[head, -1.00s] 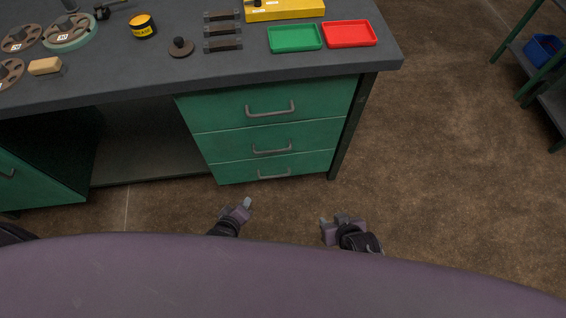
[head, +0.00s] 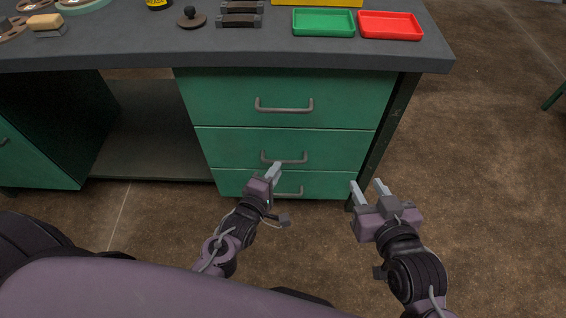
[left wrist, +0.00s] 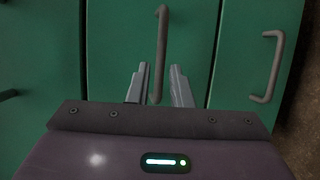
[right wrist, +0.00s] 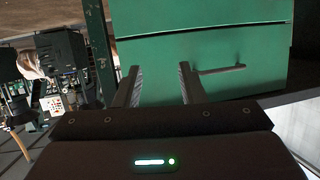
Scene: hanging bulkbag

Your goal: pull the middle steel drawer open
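The middle steel drawer (head: 230,147) is green and sits shut, flush in the bench front between two others. Its grey bar handle (head: 284,160) also shows in the left wrist view (left wrist: 161,35). My left gripper (head: 276,168) is at this handle. In the left wrist view its two fingers (left wrist: 160,78) are apart, with the handle's bar between them and a gap visible on each side. My right gripper (head: 366,184) is open and empty, to the right of the drawers and in front of the bench leg.
The top drawer (head: 225,92) and bottom drawer (head: 235,183) are shut. The bench top (head: 150,47) overhangs them and holds a green tray (head: 323,22) and a red tray (head: 390,26). The floor (head: 490,200) to the right is clear.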

